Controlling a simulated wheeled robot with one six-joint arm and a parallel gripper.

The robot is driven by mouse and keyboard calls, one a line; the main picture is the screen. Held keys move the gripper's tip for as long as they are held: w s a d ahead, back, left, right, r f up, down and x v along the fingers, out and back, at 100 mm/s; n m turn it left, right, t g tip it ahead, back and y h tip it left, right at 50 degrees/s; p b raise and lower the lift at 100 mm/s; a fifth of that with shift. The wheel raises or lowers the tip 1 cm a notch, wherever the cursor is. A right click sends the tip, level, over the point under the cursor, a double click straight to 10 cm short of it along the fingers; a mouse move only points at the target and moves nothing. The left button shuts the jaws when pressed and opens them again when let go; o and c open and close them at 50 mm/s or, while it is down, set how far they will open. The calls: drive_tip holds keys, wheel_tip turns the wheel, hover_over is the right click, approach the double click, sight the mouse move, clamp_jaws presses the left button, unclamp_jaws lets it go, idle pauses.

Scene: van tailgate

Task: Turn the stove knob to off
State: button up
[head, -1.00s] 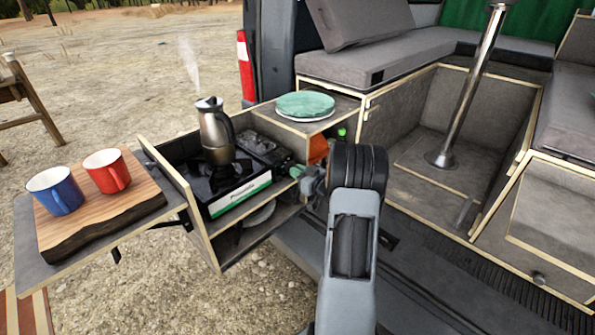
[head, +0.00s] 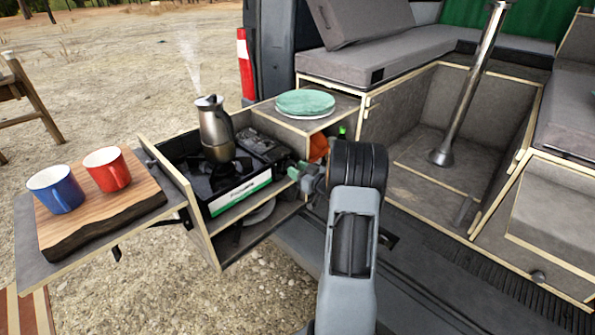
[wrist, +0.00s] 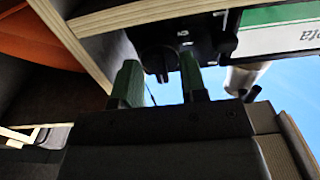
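The camp stove (head: 235,195) is a black unit with a green and white front strip, set in the pull-out wooden box. A metal coffee pot (head: 215,130) stands on its burner with steam rising. The black stove knob (wrist: 157,60) shows in the wrist view on the stove's front panel; in the head view I cannot make it out behind my gripper. My gripper (head: 297,173) is at the right end of the stove front. In the wrist view its two green fingers (wrist: 160,82) are apart, with the knob between and just beyond them; contact cannot be told.
A wooden divider (wrist: 75,45) runs close beside one finger in the wrist view. A green plate (head: 305,104) lies on the box top at right. A side shelf holds a cutting board (head: 100,215) with a blue mug (head: 55,190) and a red mug (head: 107,170).

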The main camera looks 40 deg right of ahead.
drive_tip(key=s+d, duration=0.2)
drive_tip(key=s, duration=1.1)
drive_tip(key=shift+s+d, duration=0.2)
drive_tip(key=shift+s, duration=0.1)
drive_tip(key=s+d+f+m+g+h+p, duration=0.1)
drive_tip(key=s+d+f+m+g+h, duration=0.5)
drive_tip(key=g+h, duration=0.35)
drive_tip(key=s+a+r+n+g+y+p, duration=0.1)
drive_tip(key=a+r+y+p, duration=0.1)
drive_tip(key=a+r, duration=0.6)
drive_tip(key=s+a+r+n+g+y+p, duration=0.2)
drive_tip(key=a+r+p, duration=0.2)
drive_tip(key=a, duration=1.2)
drive_tip(key=s+a+r+n+g+y+p, duration=0.1)
drive_tip(key=a+r+p, duration=0.3)
drive_tip(key=a+r, duration=0.7)
drive_tip(key=shift+s+a+r+g+y, duration=0.4)
drive_tip(key=shift+s+y, duration=0.1)
drive_tip(key=shift+y, duration=0.15)
